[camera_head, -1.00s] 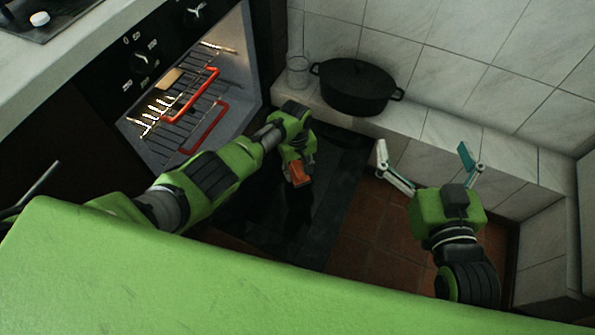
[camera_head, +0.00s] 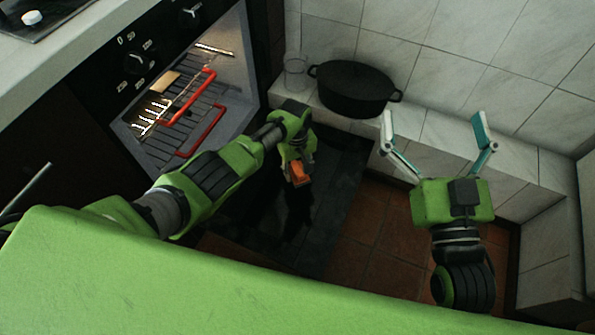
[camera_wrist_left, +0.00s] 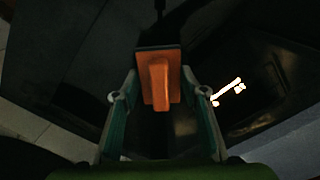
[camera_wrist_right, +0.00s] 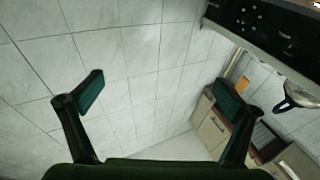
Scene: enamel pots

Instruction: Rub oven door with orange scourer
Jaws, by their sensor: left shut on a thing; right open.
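The oven door (camera_head: 338,205) is folded down, a dark glossy panel below the open oven. My left gripper (camera_head: 297,166) reaches over it and points down, shut on the orange scourer (camera_head: 299,173). In the left wrist view the scourer (camera_wrist_left: 160,84) is an orange block with a raised ridge, between the two fingers of the left gripper (camera_wrist_left: 158,92). I cannot tell whether the scourer touches the door. My right gripper (camera_head: 435,122) is open and empty, to the right of the door. Its spread fingers also show in the right wrist view (camera_wrist_right: 160,92).
The lit oven holds a wire rack (camera_head: 180,120) with red-edged parts. A black pot (camera_head: 353,90) and a clear glass (camera_head: 295,72) stand on a tiled ledge (camera_head: 425,125) behind the door. Brown floor tiles (camera_head: 375,240) lie clear to the door's right.

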